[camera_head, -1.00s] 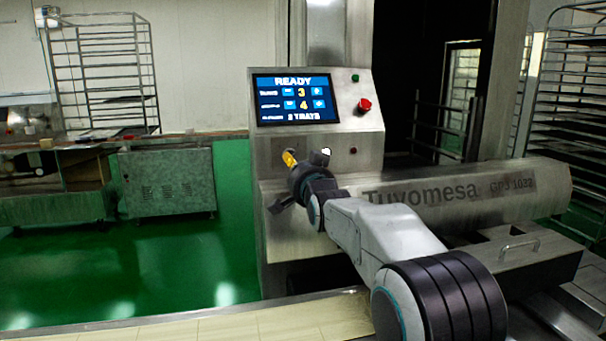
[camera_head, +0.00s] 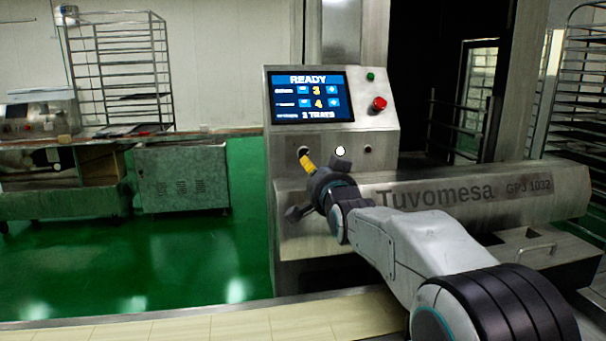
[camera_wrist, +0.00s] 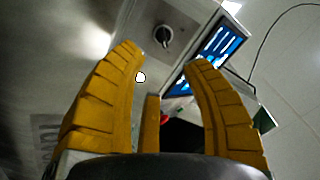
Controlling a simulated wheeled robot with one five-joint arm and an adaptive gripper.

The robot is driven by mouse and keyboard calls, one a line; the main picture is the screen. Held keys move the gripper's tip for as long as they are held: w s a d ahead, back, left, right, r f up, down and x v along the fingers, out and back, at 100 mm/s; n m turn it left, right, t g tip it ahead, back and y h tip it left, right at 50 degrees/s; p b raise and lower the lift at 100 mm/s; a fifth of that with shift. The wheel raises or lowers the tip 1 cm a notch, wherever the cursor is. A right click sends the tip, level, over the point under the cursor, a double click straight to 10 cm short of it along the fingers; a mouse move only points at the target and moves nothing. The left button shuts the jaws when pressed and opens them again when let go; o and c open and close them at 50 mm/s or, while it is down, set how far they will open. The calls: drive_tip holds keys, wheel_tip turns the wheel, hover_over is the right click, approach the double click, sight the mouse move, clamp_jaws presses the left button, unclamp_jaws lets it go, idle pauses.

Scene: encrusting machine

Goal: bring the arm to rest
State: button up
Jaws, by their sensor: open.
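My gripper (camera_head: 309,165) is in front of the machine's control panel (camera_head: 385,140), near the lower left of its face. In the wrist view my gripper's yellow fingers (camera_wrist: 165,57) stand apart with nothing between their tips. A dark rotary knob (camera_wrist: 163,36) shows beyond the fingertips. In the head view the knob (camera_head: 303,150) shows just above my fingertips. I cannot tell how far the fingers are from it. My arm reaches in from the lower right.
The screen (camera_head: 311,97) reads READY. A red button (camera_head: 379,104) and a green one (camera_head: 370,76) are to its right. A white round spot (camera_head: 340,151) shows beside the knob. A pale belt (camera_head: 250,327) crosses the front. Green floor (camera_head: 190,260) is clear at left.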

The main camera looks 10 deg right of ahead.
drive_tip(key=s+f+n+g+p, duration=0.1)
drive_tip(key=s+n+g+p, duration=0.2)
drive_tip(key=s, duration=1.1)
drive_tip(key=s+f+n+g+p, duration=0.2)
drive_tip(key=s+g+p, duration=0.4)
drive_tip(key=s+p, duration=0.4)
drive_tip(key=s+f+n+g+p, duration=0.2)
drive_tip(key=s+n+g+p, duration=0.2)
drive_tip(key=s, duration=1.3)
drive_tip(key=g+p, duration=0.1)
drive_tip(key=p, duration=0.2)
drive_tip(key=shift+s+a+f+g+p, duration=0.15)
drive_tip(key=shift+s+g+p, duration=0.15)
drive_tip(key=shift+p, duration=0.05)
